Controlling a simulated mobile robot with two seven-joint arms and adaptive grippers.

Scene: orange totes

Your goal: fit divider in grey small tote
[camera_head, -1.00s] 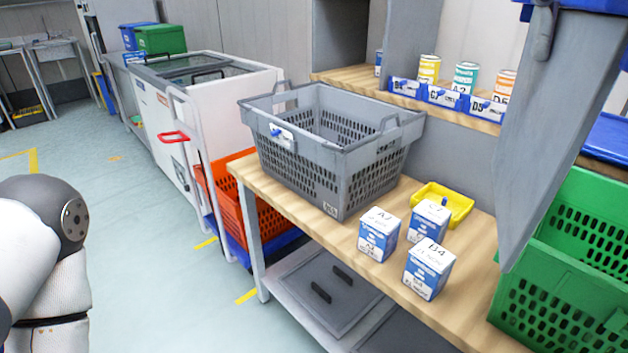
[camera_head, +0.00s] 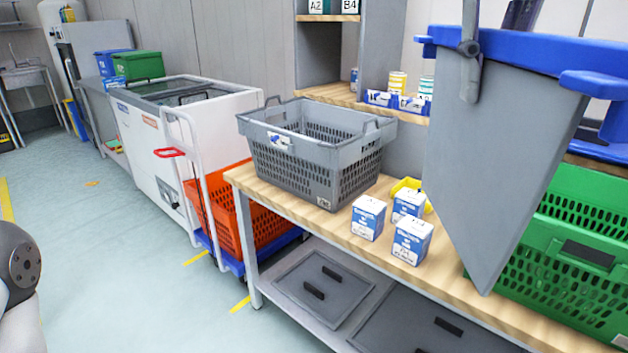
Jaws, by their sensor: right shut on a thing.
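The grey small tote (camera_head: 262,163) stands upright on the wooden workbench (camera_head: 330,222), with perforated walls and an open top. The part of its inside that shows looks empty. The divider (camera_head: 497,150) is a tapered grey panel with a blue top edge, large at the upper right. My right gripper (camera_head: 470,48) is shut on the divider near its top edge; only part of the gripper shows. The divider hangs right of the tote, apart from it, with its pointed lower end in front of the green tote. Part of my left arm shows at the lower left; its gripper is out of view.
Several small blue-and-white boxes (camera_head: 411,241) and a yellow tray (camera_head: 404,186) sit on the bench between tote and divider. A green tote (camera_head: 595,258) stands at right. An orange tote (camera_head: 228,215) is on a trolley at left.

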